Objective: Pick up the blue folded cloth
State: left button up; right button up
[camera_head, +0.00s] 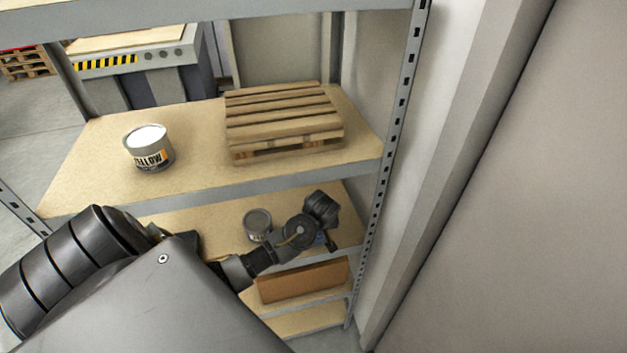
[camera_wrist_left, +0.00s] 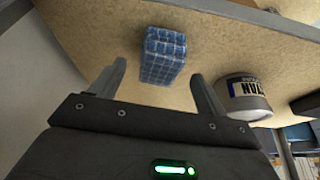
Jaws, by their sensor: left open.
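The blue folded cloth (camera_wrist_left: 163,56) has a pale grid pattern and lies on a tan shelf board (camera_wrist_left: 225,50) in the left wrist view. My left gripper (camera_wrist_left: 158,72) is open, with one finger to each side of the cloth in the picture. The cloth appears just beyond the fingertips, and I see no contact. In the head view my left arm reaches in over the lower shelf, with its wrist (camera_head: 302,232) there. The arm mostly hides the cloth in that view. My right gripper is not in view.
A can labelled CYAN (camera_wrist_left: 244,97) stands right of the cloth in the wrist view; a can (camera_head: 257,224) stands left of my wrist in the head view. The upper shelf holds a YELLOW can (camera_head: 149,150) and a wooden pallet (camera_head: 280,118). A perforated post (camera_head: 396,120) is at right.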

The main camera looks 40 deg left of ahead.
pick_arm(q)
jog(key=p+x, duration=0.1)
jog(key=x, duration=0.3)
jog(key=c, duration=1)
jog(key=shift+c, duration=0.2)
jog(key=shift+r, duration=0.1)
